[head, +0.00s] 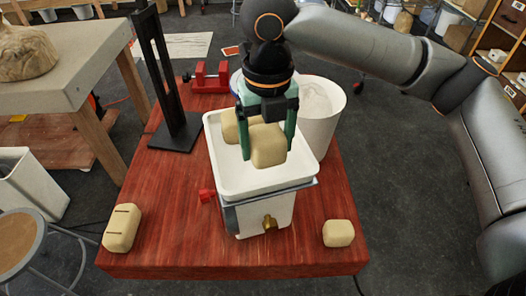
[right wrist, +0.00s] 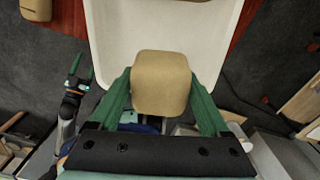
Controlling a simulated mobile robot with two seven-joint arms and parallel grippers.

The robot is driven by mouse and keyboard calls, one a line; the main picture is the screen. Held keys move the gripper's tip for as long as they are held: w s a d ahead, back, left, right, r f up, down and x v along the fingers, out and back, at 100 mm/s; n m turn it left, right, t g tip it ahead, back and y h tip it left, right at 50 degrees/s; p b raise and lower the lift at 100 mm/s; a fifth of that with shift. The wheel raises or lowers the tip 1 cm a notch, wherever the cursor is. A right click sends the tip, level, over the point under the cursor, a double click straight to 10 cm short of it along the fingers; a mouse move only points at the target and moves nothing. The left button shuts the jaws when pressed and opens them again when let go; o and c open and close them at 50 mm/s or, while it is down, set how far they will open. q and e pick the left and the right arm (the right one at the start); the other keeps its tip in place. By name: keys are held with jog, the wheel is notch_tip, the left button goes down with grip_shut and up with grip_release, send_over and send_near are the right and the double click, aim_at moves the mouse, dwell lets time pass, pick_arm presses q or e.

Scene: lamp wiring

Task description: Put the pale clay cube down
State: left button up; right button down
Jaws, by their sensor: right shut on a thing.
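My right gripper (head: 268,138) is shut on the pale clay cube (head: 270,147), with one green finger on each side. The cube is over the white tray (head: 214,172), and in the right wrist view (right wrist: 160,82) it sits between the fingertips. I cannot tell whether it touches the tray's floor. Another pale clay block (head: 230,126) shows behind it at the tray's back left, partly hidden. My left gripper (right wrist: 80,75) shows small at the left of the right wrist view, its fingers apart.
The tray tops a white box (head: 262,215) with a brass knob on the red table (head: 170,215). A grooved clay block (head: 121,228) and a smaller one (head: 339,233) lie near the front corners. A black stand (head: 175,135), red vise (head: 211,78) and white bucket (head: 322,120) stand behind.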

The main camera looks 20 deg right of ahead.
aim_at(263, 127)
jog(key=shift+w+a+f, duration=0.15)
jog(key=shift+w+f, duration=0.2)
jog(key=shift+w, duration=0.05)
jog(key=shift+w+f, duration=0.15)
jog(key=shift+f, duration=0.8)
jog(key=shift+w+f, duration=0.15)
jog(key=shift+f, duration=0.8)
jog(key=shift+f, duration=0.1)
grip_release()
notch_tip(263, 127, up, 12)
jog(key=shift+r, duration=0.1)
